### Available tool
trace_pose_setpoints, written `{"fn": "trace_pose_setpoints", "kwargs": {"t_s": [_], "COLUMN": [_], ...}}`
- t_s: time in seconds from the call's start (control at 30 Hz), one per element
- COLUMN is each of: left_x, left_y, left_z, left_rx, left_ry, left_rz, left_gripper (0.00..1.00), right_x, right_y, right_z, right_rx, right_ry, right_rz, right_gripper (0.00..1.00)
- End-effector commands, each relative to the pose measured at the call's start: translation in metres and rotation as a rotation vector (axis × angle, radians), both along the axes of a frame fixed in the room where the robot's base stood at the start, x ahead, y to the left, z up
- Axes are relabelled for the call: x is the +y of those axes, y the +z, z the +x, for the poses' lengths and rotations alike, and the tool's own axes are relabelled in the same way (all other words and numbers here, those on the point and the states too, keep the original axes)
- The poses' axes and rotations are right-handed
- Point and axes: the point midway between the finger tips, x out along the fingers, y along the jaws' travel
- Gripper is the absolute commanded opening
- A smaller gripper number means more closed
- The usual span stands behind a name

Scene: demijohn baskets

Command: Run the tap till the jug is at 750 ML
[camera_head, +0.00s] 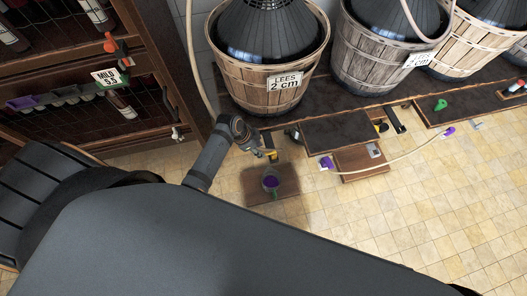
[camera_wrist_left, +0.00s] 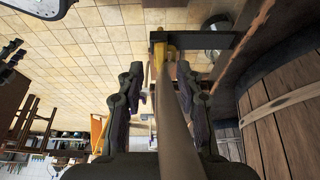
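The jug (camera_head: 270,181) is small and clear with purple in it and a green part at its front. It stands on a low brown wooden block (camera_head: 288,188); its marks and level are too small to read. A yellow tap (camera_head: 270,154) shows just above and behind the jug, beside my left gripper (camera_head: 262,151). In the left wrist view the yellow tap (camera_wrist_left: 159,45) is beyond the fingertips. Contact with the tap cannot be told. My right gripper is out of view.
A basketed demijohn labelled LEES 2 cm (camera_head: 268,85) stands on the dark shelf behind the tap, with more baskets (camera_head: 380,70) to the right. A wooden rack (camera_head: 130,60) stands left. Tiled floor (camera_head: 400,220) is open at right.

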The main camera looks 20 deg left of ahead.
Motion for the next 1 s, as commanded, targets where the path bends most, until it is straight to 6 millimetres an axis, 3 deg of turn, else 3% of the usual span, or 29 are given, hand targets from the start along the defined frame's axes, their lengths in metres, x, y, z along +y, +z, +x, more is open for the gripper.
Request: {"fn": "trace_pose_setpoints", "kwargs": {"t_s": [0.2, 0.57, 0.87, 1.0], "left_x": [-0.012, -0.014, -0.014, -0.014], "left_y": [-0.034, -0.042, -0.042, -0.042], "left_z": [0.009, 0.010, 0.010, 0.010], "left_rx": [-0.001, -0.001, -0.001, -0.001], "left_ry": [0.001, 0.001, 0.001, 0.001], "left_rz": [-0.001, 0.002, 0.002, 0.002], "left_gripper": [0.36, 0.36, 0.00, 0.00], "right_x": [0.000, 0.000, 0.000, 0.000], "right_y": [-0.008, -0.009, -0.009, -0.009], "right_z": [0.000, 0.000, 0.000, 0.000], "right_rx": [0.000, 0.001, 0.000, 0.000], "right_ry": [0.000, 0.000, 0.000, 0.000], "right_rz": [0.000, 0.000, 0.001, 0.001], "right_gripper": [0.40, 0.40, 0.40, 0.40]}}
